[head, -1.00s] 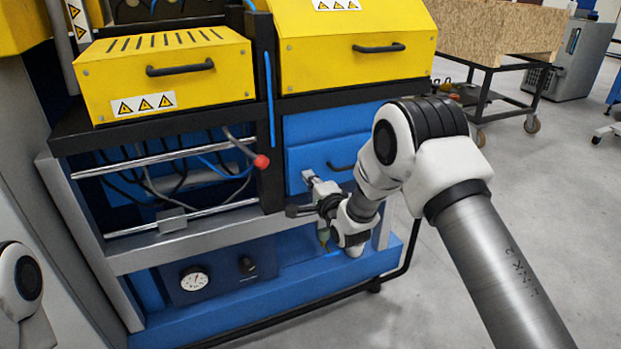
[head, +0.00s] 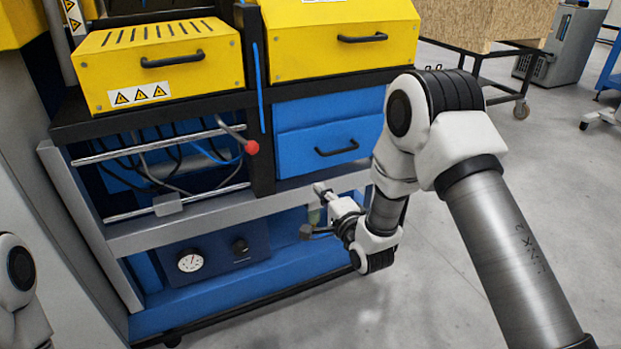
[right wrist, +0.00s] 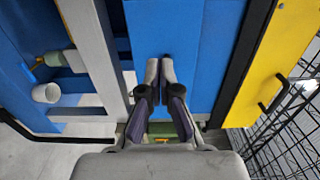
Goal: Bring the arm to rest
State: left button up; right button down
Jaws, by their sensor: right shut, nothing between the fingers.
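My right arm comes in from the right in the head view, its elbow raised and its forearm hanging down. My right gripper (head: 322,190) is at the front of the machine, below the blue drawer, and looks small and partly blurred against the frame. In the right wrist view, its fingers (right wrist: 160,70) are together with nothing between them, in front of a blue panel. I cannot tell whether the fingertips touch anything. My left gripper is outside the view; only a white joint of my left arm shows at the left edge.
The machine has yellow covers (head: 160,68), a blue drawer (head: 325,142), a grey front rail (head: 215,212) and a gauge (head: 191,261). A white cup-like part (right wrist: 46,93) and a greenish piece (right wrist: 62,60) are left of the gripper. Open floor (head: 465,260) lies to the right.

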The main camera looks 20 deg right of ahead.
jog(key=s+a+f+g, duration=0.1)
jog(key=s+f+g, duration=0.45)
jog(key=f, duration=0.85)
jog(key=s+f+n+g, duration=0.4)
jog(key=s+f, duration=0.3)
jog(key=s, duration=0.6)
jog(key=s+f+n+g, duration=0.45)
jog(key=s+f, duration=0.35)
jog(key=s, duration=0.4)
jog(key=s+n+g+h, duration=0.1)
jog(key=s+n+g, duration=0.3)
jog(key=s+n, duration=0.4)
notch_tip(320, 180, up, 23)
jog(key=s+p, duration=0.1)
jog(key=p, duration=2.2)
jog(key=shift+s+d+r, duration=0.15)
jog(key=shift+s, duration=0.05)
jog(key=shift+s, duration=0.1)
